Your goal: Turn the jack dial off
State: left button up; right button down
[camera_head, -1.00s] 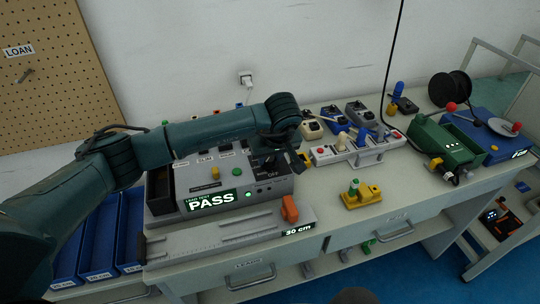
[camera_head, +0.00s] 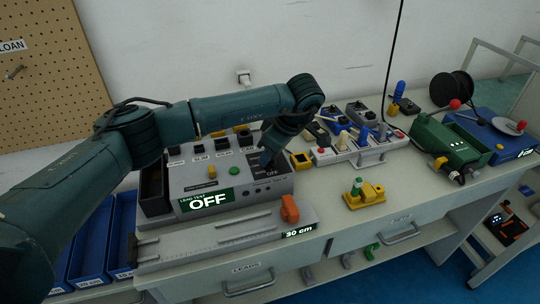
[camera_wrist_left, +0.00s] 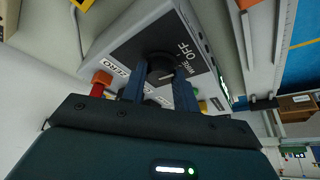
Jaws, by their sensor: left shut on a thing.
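The grey lead tester box (camera_head: 222,196) stands on the bench, and its green display (camera_head: 207,201) reads "OFF". The black jack dial (camera_wrist_left: 160,67) sits on the box's dark panel, beside the printed words "WIRE" and "OFF" in the left wrist view. My left gripper (camera_head: 266,160) reaches down onto this panel from above. In the left wrist view its two fingers (camera_wrist_left: 160,84) stand on either side of the dial, shut on it. In the head view the gripper hides most of the dial. My right gripper is not in view.
A grey measuring fixture (camera_head: 212,238) with an orange block (camera_head: 289,209) lies in front of the box. Blue bins (camera_head: 88,245) are at the left. A white socket strip (camera_head: 357,151), a yellow-green piece (camera_head: 364,194) and a green machine (camera_head: 450,140) stand to the right.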

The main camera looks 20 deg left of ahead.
pick_arm(q)
jog(key=shift+n, duration=0.5)
jog(key=o, duration=1)
jog(key=shift+r, duration=0.1)
jog(key=shift+d+r, duration=0.15)
jog(key=shift+r, duration=0.1)
jog(key=b+v, duration=0.1)
jog(key=v, duration=1.1)
jog(key=shift+w+d+r, duration=0.1)
jog(key=shift+w+r, duration=0.05)
jog(key=shift+r, duration=0.05)
